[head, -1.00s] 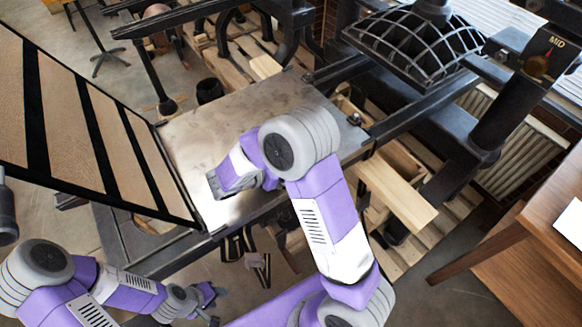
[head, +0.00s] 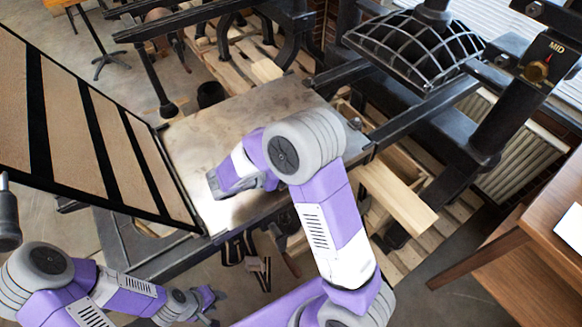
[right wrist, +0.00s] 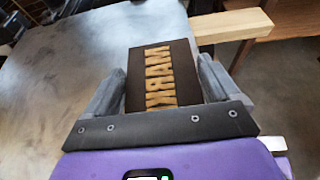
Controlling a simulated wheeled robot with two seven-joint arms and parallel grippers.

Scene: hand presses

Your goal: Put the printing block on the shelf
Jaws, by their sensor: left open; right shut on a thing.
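The printing block is a dark slab with raised tan mirrored letters (right wrist: 135,62), seen in the right wrist view. It sits between the two grey fingers of my right gripper (right wrist: 160,82), which is shut on it. In the head view my right arm reaches over the metal press bed (head: 200,140); the arm hides the block there. My left gripper (head: 208,302) is open and empty at the lower left, apart from the press. A wooden desk (head: 555,215) with a lower wooden board (head: 525,285) stands at the right; I cannot tell whether that board is the shelf.
A slatted hinged frame (head: 60,130) rises left of the bed. A black ribbed press head (head: 415,45) and rails stand at the back right. A pale plank (head: 400,195) sticks out right of the bed.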

